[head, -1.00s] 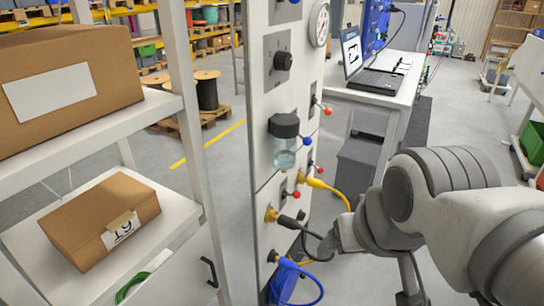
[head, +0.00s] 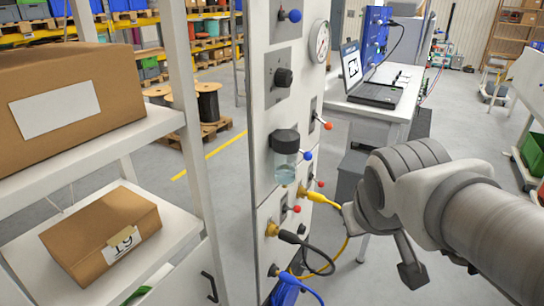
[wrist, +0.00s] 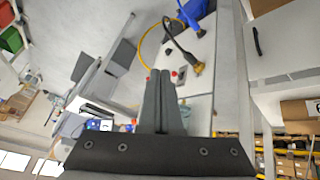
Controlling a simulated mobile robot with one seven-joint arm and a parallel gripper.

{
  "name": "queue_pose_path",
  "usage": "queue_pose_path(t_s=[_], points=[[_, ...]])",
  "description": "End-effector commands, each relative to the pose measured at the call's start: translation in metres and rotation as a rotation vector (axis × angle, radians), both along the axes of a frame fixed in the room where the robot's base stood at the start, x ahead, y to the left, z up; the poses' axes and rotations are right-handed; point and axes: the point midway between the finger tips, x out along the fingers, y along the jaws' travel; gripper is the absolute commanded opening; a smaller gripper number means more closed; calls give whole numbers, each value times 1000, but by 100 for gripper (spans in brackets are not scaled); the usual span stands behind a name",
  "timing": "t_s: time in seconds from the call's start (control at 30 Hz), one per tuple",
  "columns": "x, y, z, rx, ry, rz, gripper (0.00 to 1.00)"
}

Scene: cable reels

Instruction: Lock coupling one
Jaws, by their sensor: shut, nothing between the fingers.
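A tall white panel (head: 262,120) stands in the middle of the head view. A yellow coupling with a black cable (head: 284,235) sits low on it; it also shows in the wrist view (wrist: 196,67). A yellow coupling with a yellow cable (head: 318,198) is above and to the right, and a blue one (head: 285,291) below. Small red-knobbed levers (head: 320,184) (head: 297,209) are near the yellow couplings. I cannot tell which coupling is number one. My gripper is shut and empty in the wrist view (wrist: 158,74), pointing towards the panel; its fingers are unclear in the head view.
The panel also has blue-knobbed levers (head: 307,155), a black-capped jar (head: 286,150), a black knob (head: 283,77) and a gauge (head: 321,40). A white shelf with cardboard boxes (head: 100,235) stands at left. A bench with a laptop (head: 376,94) is behind. Loose cables loop beside the panel.

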Motion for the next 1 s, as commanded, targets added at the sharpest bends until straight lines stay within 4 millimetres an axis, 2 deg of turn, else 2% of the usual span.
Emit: queue_pose_path(t_s=[0.03, 0.2, 0.5, 0.67, 0.8, 1.0], points=[[15, -8, 2, -43, -5, 18, 0], [63, -27, 4, -179, -44, 108, 0], [143, -38, -11, -352, -97, 346, 0], [179, -33, -30, -399, -120, 504, 0], [204, -22, -54, -412, -139, 655, 0], [224, -2, -92, -386, -167, 860, 0]])
